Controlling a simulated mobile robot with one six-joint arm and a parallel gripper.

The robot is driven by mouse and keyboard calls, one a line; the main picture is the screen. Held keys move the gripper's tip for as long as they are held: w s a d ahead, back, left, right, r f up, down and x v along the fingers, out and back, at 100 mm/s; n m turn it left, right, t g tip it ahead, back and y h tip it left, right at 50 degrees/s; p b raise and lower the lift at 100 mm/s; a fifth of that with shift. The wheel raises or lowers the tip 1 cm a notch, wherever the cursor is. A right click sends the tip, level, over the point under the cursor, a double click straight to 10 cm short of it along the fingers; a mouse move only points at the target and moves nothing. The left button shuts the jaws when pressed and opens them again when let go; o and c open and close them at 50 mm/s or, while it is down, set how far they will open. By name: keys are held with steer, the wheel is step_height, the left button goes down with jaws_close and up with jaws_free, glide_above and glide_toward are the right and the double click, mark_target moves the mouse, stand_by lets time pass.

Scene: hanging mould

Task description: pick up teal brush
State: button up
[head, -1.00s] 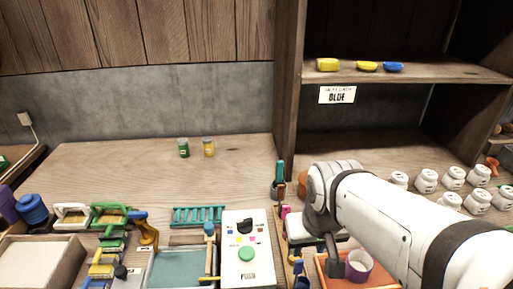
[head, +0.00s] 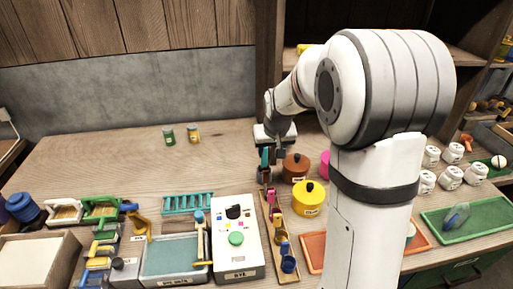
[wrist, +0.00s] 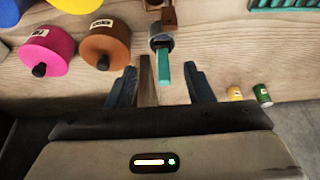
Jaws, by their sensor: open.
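The teal brush shows as a teal handle (head: 264,157) standing up from a small holder at the far end of the narrow wooden rack. In the wrist view the teal handle (wrist: 163,72) points toward me out of a grey ring-shaped holder (wrist: 161,42). My gripper (wrist: 161,88) is open, and the handle appears between its two fingers, nearer their tips. I cannot tell whether they touch it. In the head view my gripper (head: 277,148) is beside the top of the handle. The brush's lower end is hidden in the holder.
A brown pot (head: 296,170), a yellow pot (head: 308,203) and a partly hidden pink pot stand right of the rack (head: 282,240). A white button box (head: 237,255) is to its left. Green (head: 168,136) and yellow (head: 193,134) jars stand behind. The table's back left is clear.

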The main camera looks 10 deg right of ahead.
glide_above(265, 153)
steer(key=s, duration=0.2)
step_height(265, 153, down, 4)
steer(key=shift+d+r+p, duration=0.1)
steer(key=shift+r+p, duration=0.15)
steer(key=shift+p, duration=0.2)
steer(key=shift+p+x, duration=0.95)
steer(key=shift+x, duration=2.9)
steer(key=shift+w, duration=0.1)
steer(key=shift+c, duration=0.5)
jaws_close()
steer(key=shift+t, duration=0.3)
step_height(265, 153, up, 10)
steer(key=shift+r+b, duration=0.1)
steer(key=shift+b, duration=0.7)
